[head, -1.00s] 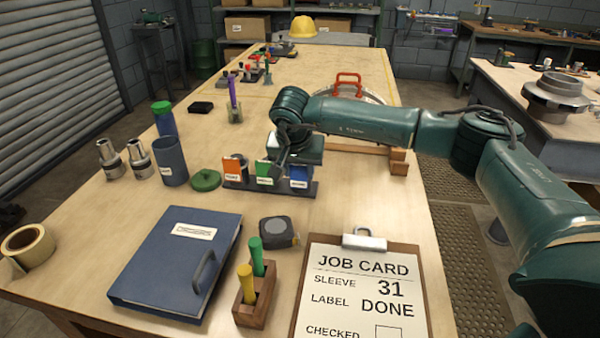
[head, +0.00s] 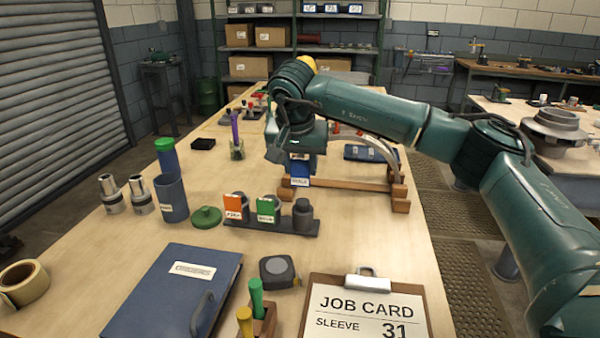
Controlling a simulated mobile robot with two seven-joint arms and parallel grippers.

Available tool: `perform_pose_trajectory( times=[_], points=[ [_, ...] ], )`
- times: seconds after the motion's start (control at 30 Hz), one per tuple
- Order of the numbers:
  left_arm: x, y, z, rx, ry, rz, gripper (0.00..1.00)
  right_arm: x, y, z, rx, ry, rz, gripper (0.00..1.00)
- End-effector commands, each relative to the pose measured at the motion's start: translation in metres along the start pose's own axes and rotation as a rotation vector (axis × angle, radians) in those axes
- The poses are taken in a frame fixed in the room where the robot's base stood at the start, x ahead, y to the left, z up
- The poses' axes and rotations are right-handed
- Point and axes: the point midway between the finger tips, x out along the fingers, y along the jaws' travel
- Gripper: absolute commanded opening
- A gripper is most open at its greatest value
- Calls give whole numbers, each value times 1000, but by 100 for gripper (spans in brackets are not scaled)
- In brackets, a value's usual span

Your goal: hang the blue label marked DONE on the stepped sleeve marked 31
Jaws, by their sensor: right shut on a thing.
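The blue label (head: 300,174) hangs from my right gripper (head: 301,153), which is shut on it above the bench, just in front of the wooden cradle. The label has a white strip at its foot, too small to read. Two stepped metal sleeves, a left one (head: 112,196) and a right one (head: 141,196), stand upright at the left of the bench. I cannot read the number 31 on either. The label rack (head: 250,226) holds an orange label (head: 234,207) and a green label (head: 266,208); its right post (head: 303,215) is bare. My left gripper is not in view.
The wooden cradle (head: 340,190) carries a curved metal casing part, partly behind my right arm. Bench between rack and cradle is clear.

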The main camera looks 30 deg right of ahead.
Motion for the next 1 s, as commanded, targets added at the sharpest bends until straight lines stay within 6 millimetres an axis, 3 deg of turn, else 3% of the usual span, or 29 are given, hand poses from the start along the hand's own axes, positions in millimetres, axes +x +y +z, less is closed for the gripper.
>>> perform_pose_trajectory(
  times=[0.6, 1.0],
  points=[
    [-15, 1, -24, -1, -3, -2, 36, -32, 0, -13, 0, 1, -1, 13],
    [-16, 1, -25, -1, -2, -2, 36, -33, 0, -14, 0, 1, -1, 13]
  ],
)
